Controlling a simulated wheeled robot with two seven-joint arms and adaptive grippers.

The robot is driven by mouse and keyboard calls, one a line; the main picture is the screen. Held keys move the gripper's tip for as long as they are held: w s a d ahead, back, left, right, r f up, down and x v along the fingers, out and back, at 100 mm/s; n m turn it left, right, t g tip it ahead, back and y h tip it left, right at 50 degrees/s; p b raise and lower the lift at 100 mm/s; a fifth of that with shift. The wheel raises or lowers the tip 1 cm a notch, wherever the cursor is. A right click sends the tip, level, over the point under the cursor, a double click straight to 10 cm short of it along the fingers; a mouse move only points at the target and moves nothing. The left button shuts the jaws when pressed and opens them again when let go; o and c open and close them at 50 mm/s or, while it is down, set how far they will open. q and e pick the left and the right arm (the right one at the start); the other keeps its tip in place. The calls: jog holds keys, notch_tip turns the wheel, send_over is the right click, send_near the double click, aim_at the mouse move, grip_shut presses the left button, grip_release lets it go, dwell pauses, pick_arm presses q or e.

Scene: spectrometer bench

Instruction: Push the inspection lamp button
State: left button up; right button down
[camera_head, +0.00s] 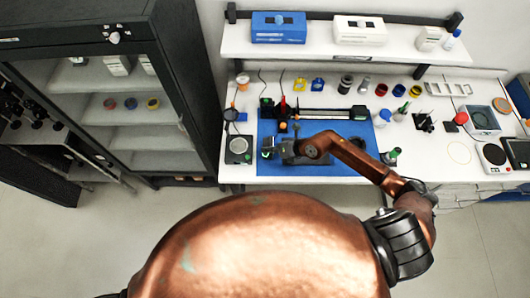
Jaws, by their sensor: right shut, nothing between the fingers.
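My right arm reaches from the lower right over the white bench. Its dark gripper (284,151) is at the left-centre of the blue mat (333,168) and is shut with nothing held. It is small here, and the arm hides part of the mat and whatever lies beneath. A small dark device with green marks (267,153) stands just left of the gripper; I cannot tell if they touch. A grey box with a round top (239,147) stands left of the mat. I cannot make out for certain which item is the inspection lamp or its button. My left gripper is not in view.
A dark rail assembly (337,114) lies across the back of the mat. Bottles and jars stand behind and to its right. A raised shelf (390,54) holds a blue box (278,33) and a white box (360,37). A black-framed cabinet (200,80) borders the bench's left side.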

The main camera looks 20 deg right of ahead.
jog(key=shift+s+d+f, duration=0.1)
jog(key=shift+s+f, duration=0.1)
jog(key=shift+f, duration=0.25)
jog(key=shift+s+d+f, duration=0.1)
jog(key=shift+s+f, duration=0.05)
jog(key=shift+f, duration=0.3)
jog(key=shift+w+d+r+p, duration=0.1)
jog(key=shift+r+p, duration=0.4)
jog(key=shift+r, duration=0.1)
jog(key=shift+d+r, duration=0.1)
jog(key=shift+r, duration=0.05)
jog(key=shift+r+p, duration=0.4)
jog(key=shift+r, duration=0.15)
jog(key=r+p, duration=0.5)
jog(key=shift+w+a+r, duration=0.1)
jog(key=shift+a+r, duration=0.1)
jog(key=shift+r, duration=0.05)
